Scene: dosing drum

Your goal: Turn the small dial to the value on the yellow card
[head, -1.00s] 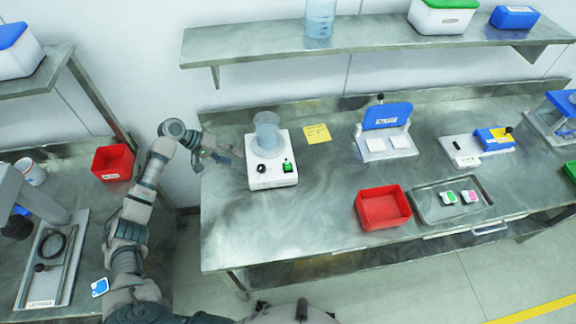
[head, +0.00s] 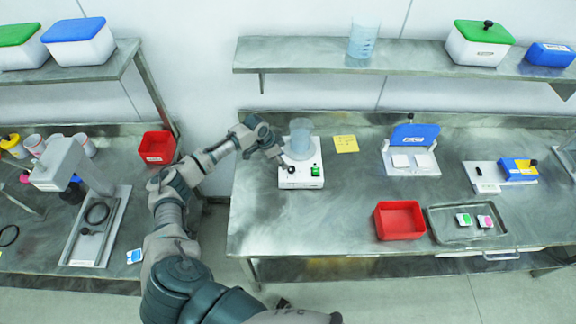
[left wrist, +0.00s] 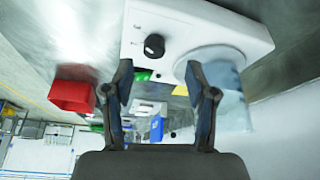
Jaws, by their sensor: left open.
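The small black dial (head: 291,169) is on the front of a white machine (head: 300,184) with a green switch (head: 315,171) and a clear drum (head: 301,136) on top. The dial also shows in the left wrist view (left wrist: 154,46), with a light pointer mark; its value is too small to read. The yellow card (head: 346,144) lies on the bench right of the machine; its writing is not legible. My left gripper (head: 281,161) is at the machine's left side, close to the dial. In the left wrist view its fingers (left wrist: 160,85) are apart with nothing between them. My right gripper is not seen.
A blue-lidded device (head: 415,135) stands right of the card. A red bin (head: 400,220) and a metal tray (head: 445,233) sit near the bench front. A shelf (head: 330,63) overhangs the back. The bench (head: 300,232) in front of the machine is clear.

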